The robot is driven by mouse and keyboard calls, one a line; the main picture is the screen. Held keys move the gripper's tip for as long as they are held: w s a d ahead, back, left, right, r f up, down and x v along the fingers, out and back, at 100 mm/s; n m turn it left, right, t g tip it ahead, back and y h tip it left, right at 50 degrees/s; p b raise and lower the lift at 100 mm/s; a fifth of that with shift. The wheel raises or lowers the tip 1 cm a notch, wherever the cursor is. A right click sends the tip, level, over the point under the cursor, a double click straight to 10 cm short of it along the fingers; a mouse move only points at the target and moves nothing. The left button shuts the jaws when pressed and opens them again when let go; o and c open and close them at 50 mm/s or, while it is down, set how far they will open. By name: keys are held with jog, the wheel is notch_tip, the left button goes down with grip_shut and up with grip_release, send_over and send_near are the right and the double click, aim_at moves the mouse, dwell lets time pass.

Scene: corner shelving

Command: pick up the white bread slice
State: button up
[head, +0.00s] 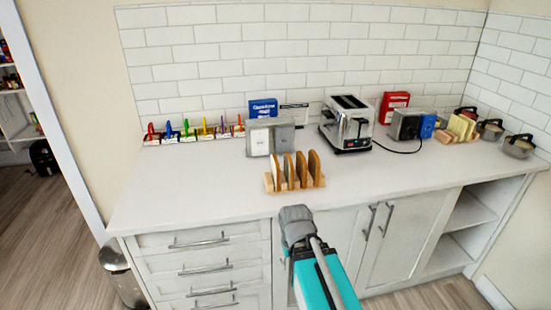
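A wooden rack (294,186) stands on the counter near its front edge, in the middle of the view. It holds several upright bread slices with brown crusts (302,167). A second rack (441,136) at the right holds several pale, cream-coloured slices (461,127), which look the whitest here. I cannot tell for certain which one is the white bread slice. My gripper (296,211) is in front of the counter edge, just below the nearer rack in the picture and apart from it. Its fingers are too small and foreshortened to tell open from shut.
A chrome toaster (347,125) stands behind the nearer rack. A grey box (270,137), a blue box (263,108), a red box (394,106) and a grey appliance (406,125) stand nearby. Lidded pots (519,146) are at the far right. The counter's left front (190,185) is clear.

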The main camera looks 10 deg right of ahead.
notch_tip(320, 180, up, 26)
jog(key=p, duration=2.5)
jog(key=shift+r, duration=0.25)
jog(key=shift+s+f, duration=0.1)
